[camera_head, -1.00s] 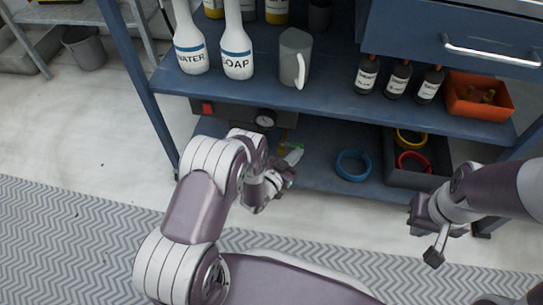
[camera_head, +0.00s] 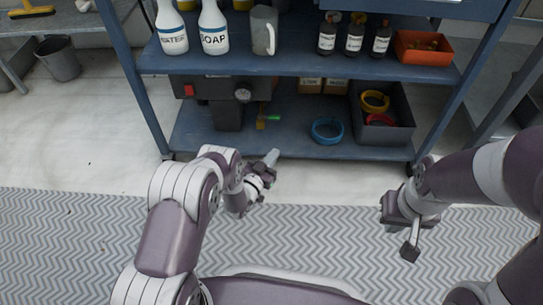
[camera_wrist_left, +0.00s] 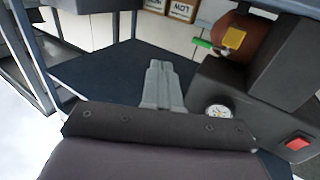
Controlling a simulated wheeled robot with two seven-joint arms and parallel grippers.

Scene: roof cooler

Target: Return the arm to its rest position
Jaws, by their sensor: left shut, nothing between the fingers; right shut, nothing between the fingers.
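My left gripper (camera_head: 270,158) is in front of the blue shelf unit, just off the front edge of its lower shelf (camera_head: 290,148). Its fingers are together with nothing between them, and they also show in the left wrist view (camera_wrist_left: 161,84). My right gripper (camera_head: 408,222) hangs over the floor mat at the right, in front of the shelf unit. It is shut and appears empty. Both grippers are apart from the objects on the shelves.
The lower shelf holds a dark machine with a gauge (camera_head: 243,95), a blue ring (camera_head: 327,130) and a dark bin (camera_head: 397,132) with yellow and red rings. Above stand bottles, a grey pitcher (camera_head: 264,32) and an orange bin (camera_head: 425,50). The zigzag mat (camera_head: 70,240) is clear.

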